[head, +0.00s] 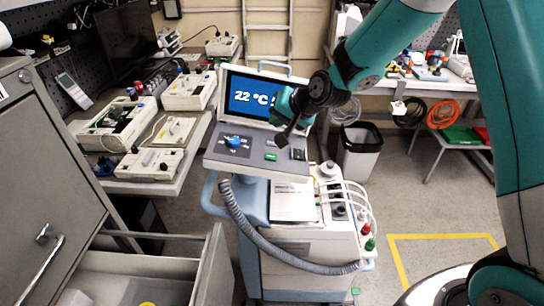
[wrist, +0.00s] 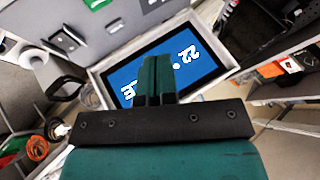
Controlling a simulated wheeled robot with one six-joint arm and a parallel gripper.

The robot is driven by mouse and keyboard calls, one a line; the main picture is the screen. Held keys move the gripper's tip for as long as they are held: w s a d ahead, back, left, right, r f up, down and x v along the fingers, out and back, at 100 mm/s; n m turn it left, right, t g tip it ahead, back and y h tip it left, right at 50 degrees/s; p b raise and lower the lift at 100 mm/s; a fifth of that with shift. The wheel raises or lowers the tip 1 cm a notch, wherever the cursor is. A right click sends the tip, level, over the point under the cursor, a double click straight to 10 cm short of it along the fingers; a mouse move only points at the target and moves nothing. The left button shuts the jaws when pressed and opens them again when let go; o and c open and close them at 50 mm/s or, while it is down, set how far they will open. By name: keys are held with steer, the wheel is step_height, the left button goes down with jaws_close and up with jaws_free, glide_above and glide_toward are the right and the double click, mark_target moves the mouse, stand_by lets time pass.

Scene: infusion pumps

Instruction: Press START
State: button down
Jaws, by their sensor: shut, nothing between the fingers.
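The pump cart has a tilted screen (head: 248,97) reading 22 °C, partly hidden by my arm. The screen also shows in the wrist view (wrist: 128,75). Below it, a sloping control panel (head: 215,153) carries a blue knob (head: 234,142), a small green button (head: 270,157) and a black switch (head: 298,154). No START label is readable. My gripper (head: 281,106) is in front of the screen's right side, above the panel. In the wrist view, its teal fingers (wrist: 154,80) are shut and empty, pointing towards the screen. Contact with the screen cannot be told.
A grey hose (head: 270,247) and several tubes hang on the cart. A grey cabinet with an open drawer (head: 140,268) stands at the left front. A bench with devices (head: 118,125) is at the left, a bin (head: 360,150) behind right.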

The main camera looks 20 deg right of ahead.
mark_target(275, 157)
steer(key=shift+m+t+h, duration=0.3)
steer(key=shift+m+t, duration=0.4)
steer(key=shift+m, duration=0.2)
steer(key=w+d+f, duration=0.1)
steer(key=w, duration=0.1)
steer(key=w+d+f, duration=0.1)
steer(key=f, duration=0.1)
steer(key=shift+w+d+f, duration=0.1)
steer(key=shift+w+d, duration=0.2)
steer(key=shift+w, duration=0.1)
steer(key=shift+f, duration=0.1)
steer(key=shift+w+a+f+b, duration=0.1)
steer(key=shift+a+f+b, duration=0.2)
steer(key=shift+f+b, duration=0.9)
steer(key=shift+w+a+f+b, duration=0.1)
steer(key=shift+a+f+b, duration=0.15)
steer(key=shift+f+b, duration=0.9)
steer(key=shift+a+f+b, duration=0.3)
steer(key=shift+f+b, duration=0.15)
steer(key=shift+f, duration=1.4)
steer(key=shift+w+f+b, duration=0.1)
steer(key=shift+f+b, duration=0.3)
steer(key=shift+f, duration=0.05)
steer(key=shift+a+f+b, duration=0.15)
steer(key=shift+f+b, duration=0.2)
steer(key=shift+r, duration=0.1)
steer(key=shift+r+p, duration=0.45)
steer(key=shift+r, duration=0.25)
